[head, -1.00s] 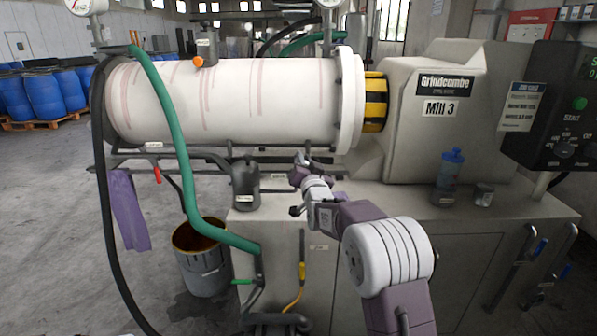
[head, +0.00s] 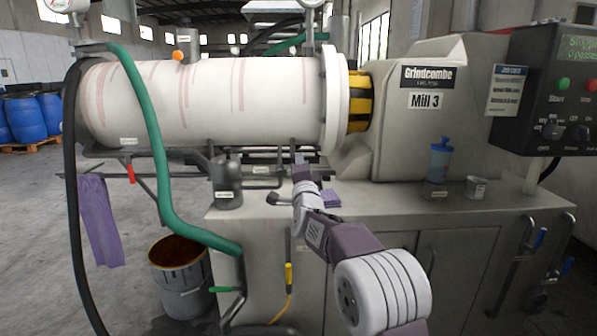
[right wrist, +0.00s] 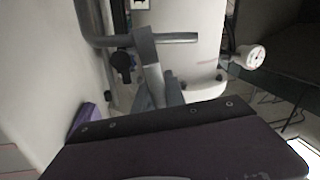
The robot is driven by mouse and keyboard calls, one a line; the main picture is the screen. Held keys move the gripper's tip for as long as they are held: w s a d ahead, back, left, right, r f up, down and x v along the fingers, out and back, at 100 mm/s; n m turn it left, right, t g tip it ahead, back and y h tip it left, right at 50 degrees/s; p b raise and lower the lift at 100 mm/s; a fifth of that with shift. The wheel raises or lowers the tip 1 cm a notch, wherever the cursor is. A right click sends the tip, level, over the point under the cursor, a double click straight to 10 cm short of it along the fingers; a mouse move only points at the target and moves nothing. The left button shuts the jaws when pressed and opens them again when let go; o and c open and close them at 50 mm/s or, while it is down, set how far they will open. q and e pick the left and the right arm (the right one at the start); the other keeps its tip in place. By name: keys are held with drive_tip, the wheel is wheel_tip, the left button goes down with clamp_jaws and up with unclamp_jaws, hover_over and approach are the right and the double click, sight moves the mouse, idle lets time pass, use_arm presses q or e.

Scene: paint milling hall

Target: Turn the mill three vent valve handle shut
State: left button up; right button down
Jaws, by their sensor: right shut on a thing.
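Mill three (head: 425,78), marked "Mill 3", has a long pale barrel (head: 220,100) above a grey worktop. My right gripper (head: 298,172) reaches under the barrel's right part, among grey pipework; its tips are small and partly hidden by my wrist in the head view. In the right wrist view my right gripper (right wrist: 162,90) is shut on a grey metal handle (right wrist: 150,48), which stands beside a horizontal grey bar (right wrist: 178,38). I take this handle to be the vent valve handle; its exact angle is hard to tell. My left gripper is not in view.
A blue bottle (head: 439,162) and a small tin (head: 476,187) stand further right. A green hose (head: 158,150) hangs left, above an open bucket (head: 180,275).

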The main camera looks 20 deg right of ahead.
drive_tip(key=shift+d+f+m+h+b, duration=0.1)
drive_tip(key=shift+f+m+h+b, duration=0.1)
drive_tip(key=shift+f+m+b, duration=0.35)
drive_tip(key=shift+f+m+h+b, duration=0.2)
drive_tip(key=shift+m+b, duration=0.1)
drive_tip(key=shift+m, duration=0.45)
drive_tip(key=c, duration=1.4)
unclamp_jaws()
drive_tip(key=shift+s+r, duration=0.1)
drive_tip(key=shift+s, duration=0.05)
drive_tip(key=v, duration=0.9)
